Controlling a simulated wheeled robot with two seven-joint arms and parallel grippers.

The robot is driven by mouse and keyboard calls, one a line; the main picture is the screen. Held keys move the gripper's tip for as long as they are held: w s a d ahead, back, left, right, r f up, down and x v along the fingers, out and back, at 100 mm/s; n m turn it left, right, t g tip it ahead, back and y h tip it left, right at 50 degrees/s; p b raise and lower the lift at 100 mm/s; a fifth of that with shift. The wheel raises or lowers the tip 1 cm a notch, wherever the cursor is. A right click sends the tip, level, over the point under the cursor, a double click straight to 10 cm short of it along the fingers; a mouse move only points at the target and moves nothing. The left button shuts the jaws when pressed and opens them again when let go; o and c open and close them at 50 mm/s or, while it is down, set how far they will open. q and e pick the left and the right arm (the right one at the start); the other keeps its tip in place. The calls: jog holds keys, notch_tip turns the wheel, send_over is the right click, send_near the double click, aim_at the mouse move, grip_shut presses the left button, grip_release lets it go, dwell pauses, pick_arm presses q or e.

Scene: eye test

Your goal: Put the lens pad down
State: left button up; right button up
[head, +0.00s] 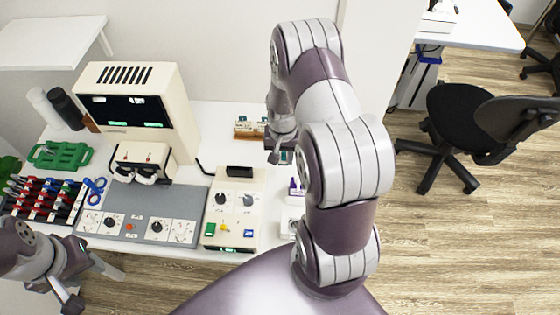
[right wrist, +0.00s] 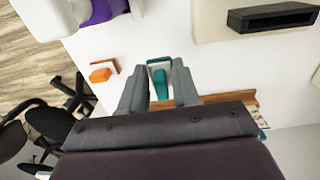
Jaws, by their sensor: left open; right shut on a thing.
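My right gripper (right wrist: 158,92) is shut on a small teal piece (right wrist: 159,80), which I take to be the lens pad. The piece sits between the two grey fingers over the white table (right wrist: 205,62); I cannot tell whether it touches the table. In the head view my right gripper (head: 279,152) is over the table's right part, beside a wooden rack (head: 247,130), and my arm hides much there. A bit of teal shows next to it. My left gripper (head: 94,287) is open and empty at the lower left, by the table's front edge.
A cream console (head: 234,200) with a black slot piece stands left of the right gripper. A purple-and-white item (head: 296,187) and an orange piece (right wrist: 102,72) are close by. A grey panel (head: 140,205), a monitor unit (head: 150,110) and a tube rack (head: 45,200) fill the left.

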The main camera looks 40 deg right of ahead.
aim_at(280, 163)
jog(key=shift+w+a+f, duration=0.2)
jog(key=shift+w+f, duration=0.25)
jog(key=shift+f, duration=0.05)
notch_tip(280, 163, down, 3)
jog(key=shift+r+p, duration=0.1)
jog(key=shift+p, duration=0.25)
jog(key=shift+f, duration=0.45)
jog(key=shift+f, duration=0.2)
jog(key=o, duration=0.7)
jog(key=shift+o, duration=0.2)
jog(key=shift+r, duration=0.1)
